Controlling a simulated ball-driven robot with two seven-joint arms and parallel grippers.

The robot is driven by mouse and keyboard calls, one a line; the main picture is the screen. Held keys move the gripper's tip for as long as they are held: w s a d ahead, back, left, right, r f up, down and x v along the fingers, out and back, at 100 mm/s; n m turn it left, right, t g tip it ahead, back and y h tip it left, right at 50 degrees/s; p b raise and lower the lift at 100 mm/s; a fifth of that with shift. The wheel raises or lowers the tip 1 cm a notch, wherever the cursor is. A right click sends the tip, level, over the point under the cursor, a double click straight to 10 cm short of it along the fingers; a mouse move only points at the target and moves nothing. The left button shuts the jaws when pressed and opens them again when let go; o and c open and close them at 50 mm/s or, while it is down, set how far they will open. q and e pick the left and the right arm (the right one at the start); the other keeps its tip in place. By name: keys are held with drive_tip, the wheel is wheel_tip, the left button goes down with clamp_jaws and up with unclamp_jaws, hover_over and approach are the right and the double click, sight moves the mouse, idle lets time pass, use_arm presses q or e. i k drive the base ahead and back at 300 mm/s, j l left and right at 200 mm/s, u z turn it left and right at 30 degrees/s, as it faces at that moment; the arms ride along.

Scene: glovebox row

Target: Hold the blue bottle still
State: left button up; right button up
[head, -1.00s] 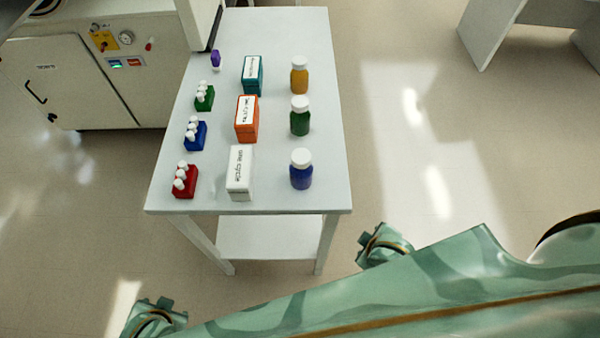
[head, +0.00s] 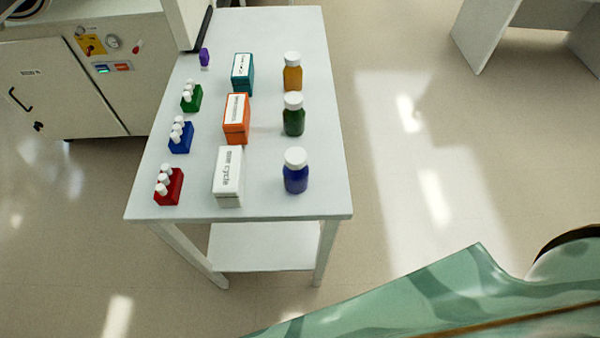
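The blue bottle (head: 296,178) with a white cap stands upright near the front right of the white table (head: 270,206). Nothing touches it. Neither of my grippers is in view, so their state is hidden. Only a green part of my own body shows at the lower right.
Behind the blue bottle stand a green bottle (head: 293,120) and an amber bottle (head: 292,77). To its left are a white box (head: 227,178), an orange box (head: 236,122) and a teal box (head: 243,78). Red (head: 171,190), blue (head: 181,142) and green (head: 194,101) vial racks line the left edge.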

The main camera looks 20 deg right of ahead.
sight(294, 181)
drive_tip(key=k+l, duration=0.1)
drive_tip(key=l, duration=0.4)
drive_tip(key=k+l, duration=0.1)
drive_tip(key=l, duration=0.4)
drive_tip(key=k+l, duration=0.1)
drive_tip(key=l, duration=0.4)
drive_tip(key=u, duration=0.05)
